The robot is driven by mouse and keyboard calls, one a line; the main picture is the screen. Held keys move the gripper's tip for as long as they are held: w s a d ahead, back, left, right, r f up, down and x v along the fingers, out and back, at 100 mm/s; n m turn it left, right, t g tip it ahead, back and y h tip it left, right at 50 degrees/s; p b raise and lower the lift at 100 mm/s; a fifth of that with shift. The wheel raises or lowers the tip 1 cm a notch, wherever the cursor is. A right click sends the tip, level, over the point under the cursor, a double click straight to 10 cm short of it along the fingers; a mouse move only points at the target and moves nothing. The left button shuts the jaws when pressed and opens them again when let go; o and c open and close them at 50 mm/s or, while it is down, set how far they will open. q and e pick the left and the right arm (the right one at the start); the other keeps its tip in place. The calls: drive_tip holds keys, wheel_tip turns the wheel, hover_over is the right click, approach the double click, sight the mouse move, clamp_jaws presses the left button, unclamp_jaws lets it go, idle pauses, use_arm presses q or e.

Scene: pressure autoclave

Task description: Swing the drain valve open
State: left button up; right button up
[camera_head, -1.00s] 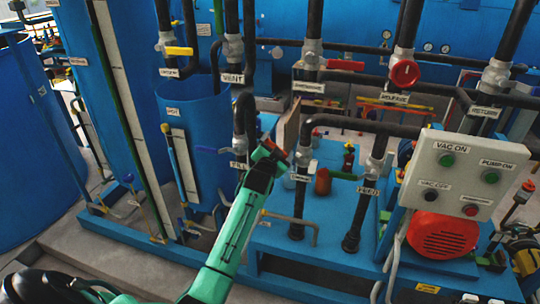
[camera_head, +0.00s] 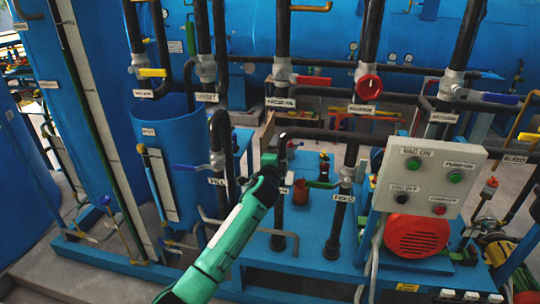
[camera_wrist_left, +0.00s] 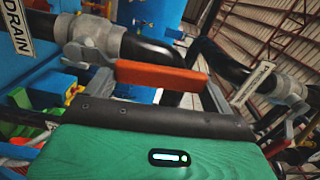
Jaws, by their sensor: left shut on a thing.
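The drain valve (camera_wrist_left: 92,40) shows in the left wrist view as a grey body on a black pipe beside a DRAIN label (camera_wrist_left: 17,28). Its orange-red handle (camera_wrist_left: 150,74) lies across the picture in front of my left gripper (camera_wrist_left: 160,80). In the head view my left gripper (camera_head: 268,162) is at the drain pipe (camera_head: 280,195), shut on the handle, and its green and black arm comes up from below. The gripper hides most of the valve and handle in this view. My right gripper is not in view.
The feed valve with its green handle (camera_head: 322,184) stands close to the right. A blue-handled fill valve (camera_head: 216,160) is just left. A control panel (camera_head: 430,178) and red motor (camera_head: 417,236) stand further right. Black pipes crowd the area behind.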

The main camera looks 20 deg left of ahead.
use_arm(q)
drive_tip(key=shift+w+d+m, duration=0.1)
drive_tip(key=shift+d+m, duration=0.4)
drive_tip(key=shift+m, duration=0.1)
drive_tip(key=o, duration=1.2)
drive_tip(key=shift+d, duration=0.1)
drive_tip(key=shift+f, duration=0.1)
drive_tip(key=b+v, duration=0.3)
drive_tip(key=v, duration=1)
drive_tip(key=shift+s+d+b, duration=0.2)
drive_tip(key=shift+s+b, duration=0.1)
